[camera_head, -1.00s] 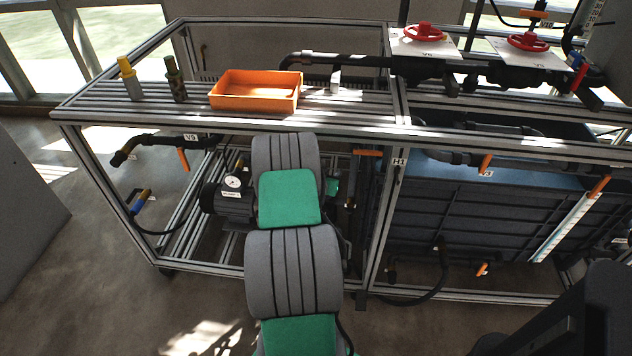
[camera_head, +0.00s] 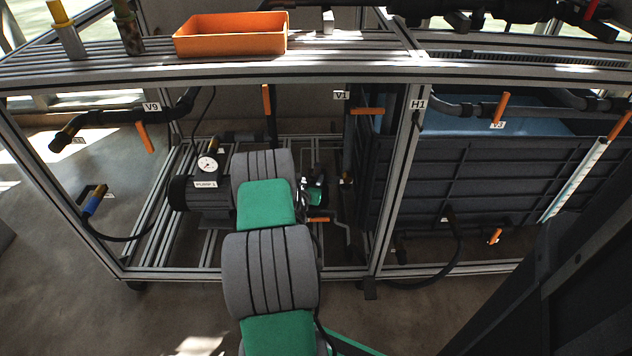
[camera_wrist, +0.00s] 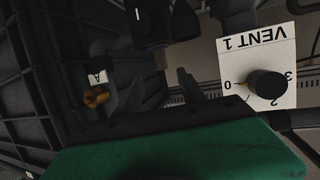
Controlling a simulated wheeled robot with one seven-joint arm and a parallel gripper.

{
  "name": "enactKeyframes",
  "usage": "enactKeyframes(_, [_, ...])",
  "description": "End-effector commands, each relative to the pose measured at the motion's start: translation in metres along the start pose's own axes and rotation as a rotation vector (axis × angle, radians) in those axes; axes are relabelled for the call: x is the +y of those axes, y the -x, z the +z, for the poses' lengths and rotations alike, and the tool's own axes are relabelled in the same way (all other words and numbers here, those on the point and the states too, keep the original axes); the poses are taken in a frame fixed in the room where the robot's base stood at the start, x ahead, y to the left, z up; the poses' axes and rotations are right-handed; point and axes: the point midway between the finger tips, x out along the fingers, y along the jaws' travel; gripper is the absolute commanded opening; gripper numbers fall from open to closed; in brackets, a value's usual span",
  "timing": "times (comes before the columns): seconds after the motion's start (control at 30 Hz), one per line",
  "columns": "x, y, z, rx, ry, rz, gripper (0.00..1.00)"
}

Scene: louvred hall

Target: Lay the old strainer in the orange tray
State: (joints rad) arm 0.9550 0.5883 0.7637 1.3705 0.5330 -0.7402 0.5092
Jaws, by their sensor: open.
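The orange tray (camera_head: 232,36) stands on the slatted top of the frame bench in the head view, its inside empty where visible. Left of it stand two upright cylinders: a worn, dark mottled one (camera_head: 129,30) nearer the tray, and a cleaner grey one with a yellow top (camera_head: 68,32). The mottled one looks like the old strainer. My gripper (camera_wrist: 160,92) is open in the wrist view, with nothing visible between its dark fingers. It is below the bench top, away from tray and strainer; in the head view my arm largely hides it.
Under the bench are a pump with a gauge (camera_head: 207,163), pipes and orange valve handles (camera_head: 145,137). A dark ribbed tank (camera_head: 460,190) fills the right bay. The wrist view shows a VENT 1 plate (camera_wrist: 251,45) with a black knob (camera_wrist: 267,84) and a brass fitting (camera_wrist: 96,97).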

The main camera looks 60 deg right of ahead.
Motion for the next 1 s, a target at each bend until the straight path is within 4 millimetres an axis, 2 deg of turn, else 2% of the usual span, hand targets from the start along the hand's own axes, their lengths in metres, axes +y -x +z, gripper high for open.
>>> enactKeyframes(0.03, [-0.001, -0.004, 0.010, 0.002, 0.000, -0.001, 0.47])
enactKeyframes(0.17, [-0.002, -0.009, 0.009, 0.003, 0.000, -0.002, 0.47])
enactKeyframes(0.27, [-0.001, -0.020, 0.009, 0.002, -0.002, -0.001, 0.47])
enactKeyframes(0.7, [0.001, -0.090, 0.013, 0.003, -0.002, 0.002, 0.47])
enactKeyframes(0.83, [0.001, -0.100, 0.010, 0.002, -0.002, 0.001, 0.47])
enactKeyframes(1.0, [0.001, -0.103, 0.007, 0.000, 0.000, 0.001, 0.47])
